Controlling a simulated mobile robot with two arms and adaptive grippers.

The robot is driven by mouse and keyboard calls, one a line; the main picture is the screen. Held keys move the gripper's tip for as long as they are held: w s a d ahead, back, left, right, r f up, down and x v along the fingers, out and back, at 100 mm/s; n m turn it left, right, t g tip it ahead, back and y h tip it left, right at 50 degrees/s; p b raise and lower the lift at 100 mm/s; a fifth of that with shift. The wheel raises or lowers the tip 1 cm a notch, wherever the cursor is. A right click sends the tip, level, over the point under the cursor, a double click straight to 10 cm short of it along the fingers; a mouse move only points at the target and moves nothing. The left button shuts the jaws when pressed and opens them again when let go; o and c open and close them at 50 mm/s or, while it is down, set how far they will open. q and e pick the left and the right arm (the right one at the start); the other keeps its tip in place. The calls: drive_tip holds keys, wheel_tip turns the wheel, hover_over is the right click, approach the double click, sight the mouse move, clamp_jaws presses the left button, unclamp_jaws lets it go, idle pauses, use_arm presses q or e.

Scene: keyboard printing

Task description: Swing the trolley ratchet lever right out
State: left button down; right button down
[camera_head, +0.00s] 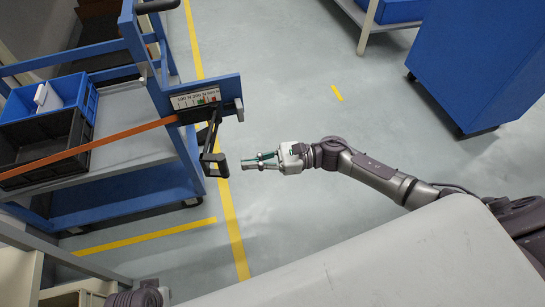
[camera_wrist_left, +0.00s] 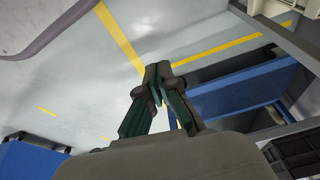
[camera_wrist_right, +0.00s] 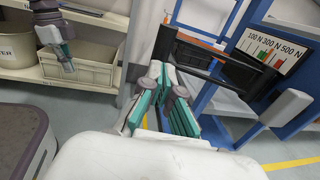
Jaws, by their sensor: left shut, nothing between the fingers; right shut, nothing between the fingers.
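The dark ratchet lever (camera_head: 213,150) hangs from the ratchet at the right end of the blue trolley (camera_head: 135,35), with its handle bar at the lower end. An orange strap (camera_head: 110,138) runs left from the ratchet. My right gripper (camera_head: 248,162) is shut and empty, just right of the handle bar, apparently apart from it. In the right wrist view the lever (camera_wrist_right: 200,73) shows behind the closed right fingers (camera_wrist_right: 160,82). My left gripper (camera_wrist_left: 158,75) is shut and empty, away from the lever; it also shows at upper left in the right wrist view (camera_wrist_right: 66,66).
A force scale (camera_head: 195,98) is on the blue bracket above the lever. Black and blue crates (camera_head: 70,135) stand on the trolley. A beige bin (camera_wrist_right: 90,70) sits on a shelf. A blue cabinet (camera_head: 480,60) stands at right. The floor right of the lever is clear.

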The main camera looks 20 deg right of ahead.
use_arm(q)
drive_tip(key=shift+f, duration=0.55)
use_arm(e)
drive_tip(key=shift+x, duration=1.6)
use_arm(q)
drive_tip(key=shift+s, duration=0.1)
wheel_tip(320, 180, up, 4)
drive_tip(key=shift+r+b, duration=0.1)
drive_tip(key=shift+b, duration=0.4)
use_arm(e)
drive_tip(key=shift+s+a, duration=0.1)
drive_tip(key=shift+a, duration=0.55)
